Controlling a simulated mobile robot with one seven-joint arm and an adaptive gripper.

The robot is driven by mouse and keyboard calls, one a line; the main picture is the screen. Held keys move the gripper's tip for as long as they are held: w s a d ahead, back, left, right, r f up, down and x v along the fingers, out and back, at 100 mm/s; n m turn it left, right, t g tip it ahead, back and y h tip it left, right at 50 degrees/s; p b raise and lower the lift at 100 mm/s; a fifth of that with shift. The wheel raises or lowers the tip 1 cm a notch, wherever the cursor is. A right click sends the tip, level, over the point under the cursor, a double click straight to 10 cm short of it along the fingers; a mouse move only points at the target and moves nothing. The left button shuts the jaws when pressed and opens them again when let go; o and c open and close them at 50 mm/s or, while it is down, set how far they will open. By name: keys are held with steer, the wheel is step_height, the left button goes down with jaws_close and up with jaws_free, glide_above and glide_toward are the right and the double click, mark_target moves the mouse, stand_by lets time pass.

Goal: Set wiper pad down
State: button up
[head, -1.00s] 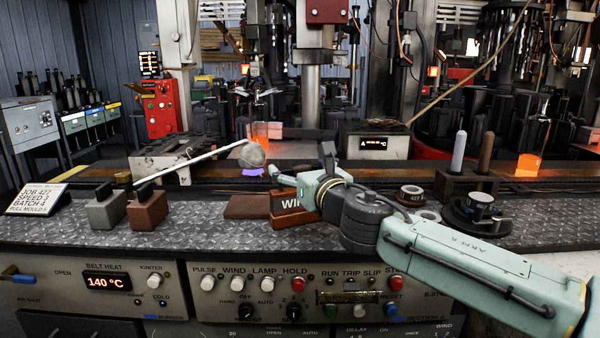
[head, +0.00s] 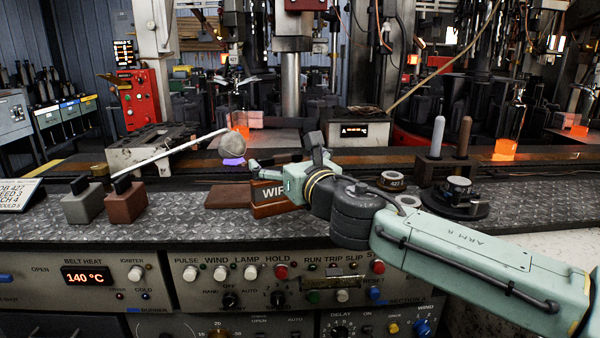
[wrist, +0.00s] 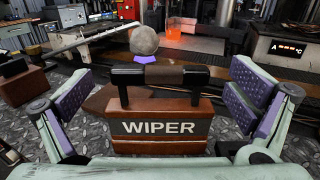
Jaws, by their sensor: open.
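The wiper pad is a reddish-brown block with a dark plate reading WIPER (wrist: 160,128) and a black handle with a brown grip on top. It stands upright on the diamond-plate bench top, and in the head view the block (head: 268,193) is partly covered by my gripper (head: 285,160). In the wrist view my gripper (wrist: 163,85) is open, its purple-padded fingers apart on the left and right of the handle, with visible gaps. A flat brown mat (head: 229,195) lies just left of the block.
A rod with a grey ball end (head: 230,147) lies behind the block, over a purple piece (head: 233,162). Grey (head: 82,204) and brown (head: 125,202) handled blocks stand left. A rack with two upright rods (head: 447,167) and a black round base (head: 455,203) stand right. Glowing orange pieces (head: 503,149) are behind.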

steer(key=v, duration=0.9)
steer(key=shift+b, duration=0.3)
steer(key=shift+s+d, duration=0.1)
steer(key=shift+s, duration=0.05)
